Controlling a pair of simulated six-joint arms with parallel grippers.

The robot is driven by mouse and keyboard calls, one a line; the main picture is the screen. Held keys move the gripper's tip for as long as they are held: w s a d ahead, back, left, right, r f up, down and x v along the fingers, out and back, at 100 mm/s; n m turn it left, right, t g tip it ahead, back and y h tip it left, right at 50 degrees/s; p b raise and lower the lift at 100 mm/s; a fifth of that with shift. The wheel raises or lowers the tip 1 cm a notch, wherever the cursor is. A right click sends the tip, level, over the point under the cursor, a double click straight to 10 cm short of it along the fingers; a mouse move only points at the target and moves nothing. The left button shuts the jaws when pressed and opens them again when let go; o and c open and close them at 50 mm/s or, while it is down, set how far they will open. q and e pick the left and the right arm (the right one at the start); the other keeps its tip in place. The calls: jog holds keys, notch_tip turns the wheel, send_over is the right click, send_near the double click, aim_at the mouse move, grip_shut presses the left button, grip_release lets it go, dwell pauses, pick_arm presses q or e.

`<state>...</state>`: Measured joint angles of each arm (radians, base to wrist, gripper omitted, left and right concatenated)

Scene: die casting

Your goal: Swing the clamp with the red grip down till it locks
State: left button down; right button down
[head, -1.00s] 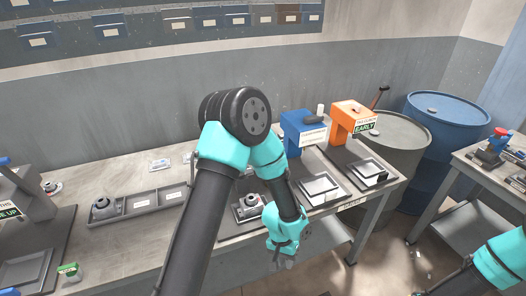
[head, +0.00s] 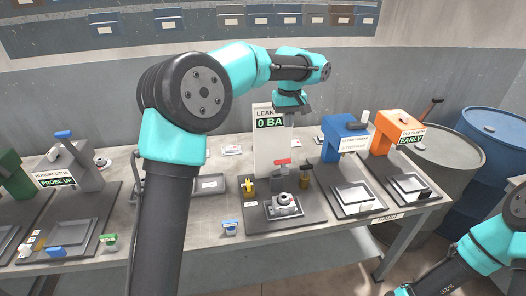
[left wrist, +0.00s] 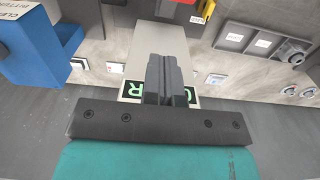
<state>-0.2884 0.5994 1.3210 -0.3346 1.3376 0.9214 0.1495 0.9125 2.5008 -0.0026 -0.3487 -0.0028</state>
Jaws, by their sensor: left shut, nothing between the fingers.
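The clamp (head: 285,182) stands at the leak test station, in front of a white panel with a green display (head: 269,122). Its red grip (head: 283,162) is at the top; whether it is locked I cannot tell. A grey casting (head: 284,203) sits on the fixture just in front. My left gripper (head: 289,120) is shut and empty, above the clamp and apart from the red grip. In the left wrist view its fingers (left wrist: 166,75) are together before the panel, with a bit of red at the top edge. My right gripper is out of view.
A yellow part (head: 248,186) and a brown part (head: 306,177) flank the clamp. The blue (head: 345,136) and orange (head: 398,130) machines stand to the right. A grey tray (head: 209,184) lies to the left. Two drums stand beyond the table's right end.

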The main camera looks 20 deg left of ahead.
pick_arm(q)
jog(key=shift+s+a+r, duration=0.15)
jog(key=shift+a+r, duration=0.8)
jog(key=shift+r, duration=0.25)
jog(key=shift+f, duration=0.1)
jog(key=f, duration=0.4)
jog(key=s+f, duration=0.1)
jog(key=f, duration=0.2)
jog(key=d+f, duration=0.1)
jog(key=f, duration=0.3)
jog(key=shift+s+f, duration=0.25)
jog(key=shift+f, duration=0.1)
jog(key=shift+s+d+f, duration=0.3)
jog(key=shift+s+f, duration=0.15)
jog(key=shift+f, duration=0.05)
jog(key=shift+d, duration=0.1)
